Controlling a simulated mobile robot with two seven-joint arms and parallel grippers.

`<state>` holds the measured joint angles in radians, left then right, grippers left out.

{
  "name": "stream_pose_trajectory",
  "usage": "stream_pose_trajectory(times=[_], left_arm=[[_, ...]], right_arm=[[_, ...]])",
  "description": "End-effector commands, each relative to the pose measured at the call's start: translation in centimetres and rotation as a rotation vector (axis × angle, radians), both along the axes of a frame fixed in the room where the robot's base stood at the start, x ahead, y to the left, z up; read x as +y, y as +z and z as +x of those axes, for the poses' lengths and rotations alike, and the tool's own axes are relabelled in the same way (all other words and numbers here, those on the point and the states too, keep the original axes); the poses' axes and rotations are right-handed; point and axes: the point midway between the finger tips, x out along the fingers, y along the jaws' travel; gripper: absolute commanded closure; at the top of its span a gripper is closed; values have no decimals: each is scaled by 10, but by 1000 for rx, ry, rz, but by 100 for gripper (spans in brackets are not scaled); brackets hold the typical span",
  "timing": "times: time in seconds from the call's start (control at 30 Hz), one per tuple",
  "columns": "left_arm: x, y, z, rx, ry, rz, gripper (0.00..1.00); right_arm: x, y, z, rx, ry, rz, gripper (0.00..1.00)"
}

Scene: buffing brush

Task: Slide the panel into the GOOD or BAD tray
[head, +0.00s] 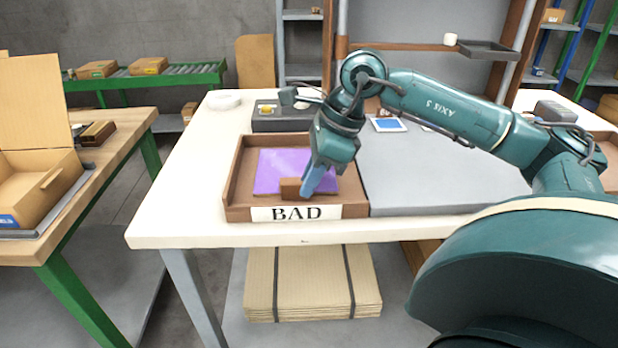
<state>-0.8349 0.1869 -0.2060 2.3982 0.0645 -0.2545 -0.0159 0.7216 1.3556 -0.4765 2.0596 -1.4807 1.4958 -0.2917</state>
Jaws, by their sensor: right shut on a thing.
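The purple panel (270,170) lies inside the brown wooden BAD tray (232,190), which has a white label reading BAD on its front edge. My right gripper (310,187) is over the tray's front part, pointing down. It is shut on a small brown block (290,188), which looks like the brush's wooden body. The block is at the panel's front edge; whether it touches the panel is unclear. My gripper and wrist hide the panel's right part. Another brown tray (608,150) shows partly at the far right, with no label visible. My left gripper is out of view.
A grey flat surface (430,180) adjoins the BAD tray on the right. A dark grey box (280,122) stands behind the tray, and a blue-and-white card (387,125) lies behind the grey surface. An open cardboard box (35,190) sits on the left table.

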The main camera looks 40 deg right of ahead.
Motion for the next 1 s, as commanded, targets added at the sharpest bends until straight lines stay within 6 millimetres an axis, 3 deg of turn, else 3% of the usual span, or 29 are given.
stream_pose_trajectory(times=[0.2, 0.23, 0.5, 0.87, 1.0], left_arm=[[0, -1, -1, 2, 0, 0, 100], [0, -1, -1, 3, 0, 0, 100], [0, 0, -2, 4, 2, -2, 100], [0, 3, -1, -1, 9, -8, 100], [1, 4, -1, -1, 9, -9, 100]], right_arm=[[0, 0, 0, 0, -1, 0, 100], [0, 0, 0, 0, -1, 0, 87], [0, 0, 0, 1, 0, 1, 65], [2, 0, -2, 5, 5, 3, 64], [-1, 8, -3, 4, 4, 2, 64]])
